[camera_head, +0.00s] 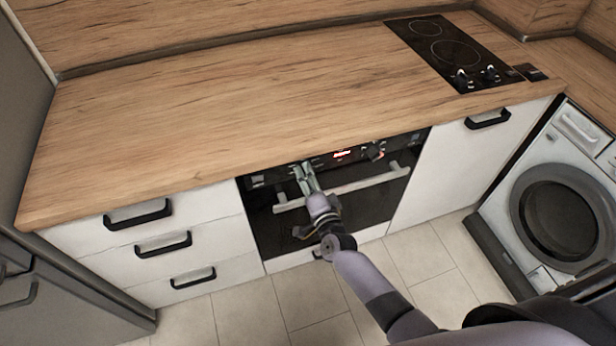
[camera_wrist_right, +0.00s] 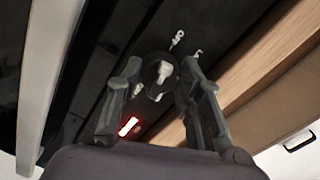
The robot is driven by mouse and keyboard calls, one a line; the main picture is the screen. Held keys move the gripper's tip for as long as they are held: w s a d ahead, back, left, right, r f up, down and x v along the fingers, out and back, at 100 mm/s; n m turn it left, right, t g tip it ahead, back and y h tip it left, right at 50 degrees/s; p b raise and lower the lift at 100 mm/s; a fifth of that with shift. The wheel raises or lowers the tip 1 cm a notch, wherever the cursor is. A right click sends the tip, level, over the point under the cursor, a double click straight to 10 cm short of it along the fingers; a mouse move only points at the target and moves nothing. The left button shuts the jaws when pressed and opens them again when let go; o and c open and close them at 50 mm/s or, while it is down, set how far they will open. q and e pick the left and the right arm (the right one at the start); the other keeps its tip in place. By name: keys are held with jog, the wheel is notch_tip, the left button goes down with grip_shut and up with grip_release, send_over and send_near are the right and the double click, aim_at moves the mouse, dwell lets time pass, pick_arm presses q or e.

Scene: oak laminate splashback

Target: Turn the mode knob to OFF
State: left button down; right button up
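The built-in oven (camera_head: 330,225) has a black control panel under the worktop. A dark round knob with a pale pointer (camera_wrist_right: 163,72) shows in the right wrist view, between the fingertips of my right gripper (camera_wrist_right: 164,82). The fingers are apart, one on each side of the knob; I cannot tell whether they touch it. In the head view my right gripper (camera_head: 305,176) reaches the panel left of the red display (camera_head: 343,154) and hides the knob there. Another knob (camera_head: 375,151) is right of the display. My left gripper is not in view.
The oven's pale handle bar (camera_head: 370,186) runs just below the panel. The wooden worktop (camera_head: 220,115) above is clear up to the black hob (camera_head: 450,50). White drawers (camera_head: 150,235) are left, a washing machine (camera_head: 565,200) right. The tiled floor is free.

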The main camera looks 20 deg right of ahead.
jog(key=o, duration=0.4)
jog(key=shift+o, duration=0.2)
jog(key=s, duration=1.2)
jog(key=shift+r, duration=0.3)
jog(key=shift+d, duration=0.15)
